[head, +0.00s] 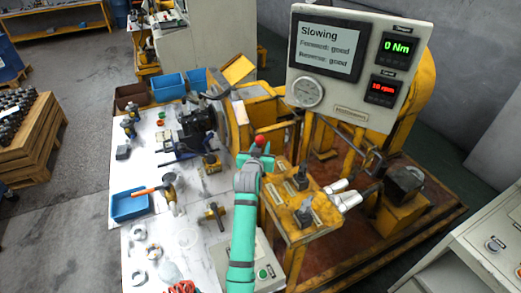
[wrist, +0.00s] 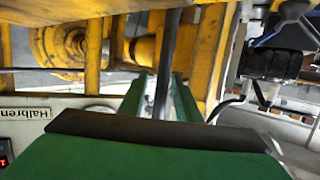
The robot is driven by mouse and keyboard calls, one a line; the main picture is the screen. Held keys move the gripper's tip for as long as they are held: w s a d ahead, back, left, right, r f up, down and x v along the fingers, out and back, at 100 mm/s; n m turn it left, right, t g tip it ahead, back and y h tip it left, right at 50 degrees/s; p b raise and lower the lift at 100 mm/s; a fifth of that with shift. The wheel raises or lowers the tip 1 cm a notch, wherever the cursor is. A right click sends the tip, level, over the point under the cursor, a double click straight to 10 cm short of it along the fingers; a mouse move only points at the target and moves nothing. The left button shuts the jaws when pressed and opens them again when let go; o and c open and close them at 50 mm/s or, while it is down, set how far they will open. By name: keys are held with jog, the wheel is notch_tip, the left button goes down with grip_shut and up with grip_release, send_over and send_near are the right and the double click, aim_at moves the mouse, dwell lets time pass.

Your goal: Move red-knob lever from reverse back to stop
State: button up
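The lever's red knob (head: 260,140) shows in the head view just beyond the end of my teal arm. Most of the lever below it is hidden by the arm there. In the wrist view a dark lever shaft (wrist: 168,45) comes down between the two green fingers of my gripper (wrist: 161,82). The display panel (head: 300,70) reads "Slowing", "Forward: good", "Reverse: good", 0 Nm and 10 rpm.
A yellow machine frame (head: 315,235) with small levers stands right of my arm. A white worktable (head: 197,230) with tools, a blue tray (head: 130,206) and a hammer (head: 150,190) lies to the left. A wooden crate (head: 30,140) stands on the open floor at far left.

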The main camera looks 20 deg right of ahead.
jog(key=v, duration=1)
jog(key=shift+s+a, duration=0.25)
jog(key=shift+s, duration=0.05)
jog(key=s+a+f+n+y, duration=0.1)
jog(key=s+a+f, duration=0.3)
jog(key=s, duration=0.4)
jog(key=s+a+f+n+t+y, duration=0.1)
jog(key=s+a+f+n+y, duration=0.1)
jog(key=s+a+f, duration=0.3)
jog(key=s+a+f+n+t+y, duration=0.1)
jog(key=s+a+f, duration=0.4)
jog(key=s, duration=0.7)
jog(key=shift+s+f+n+y, duration=0.15)
jog(key=shift+f+n+y, duration=0.4)
jog(key=shift+n, duration=0.25)
jog(key=s+a+r+y, duration=0.1)
jog(key=s+a+r, duration=0.1)
jog(key=s, duration=1.1)
jog(key=s+a+r+y, duration=0.1)
jog(key=s+a, duration=0.4)
jog(key=s, duration=0.9)
jog(key=shift+r, duration=0.45)
jog(key=shift+w, duration=0.15)
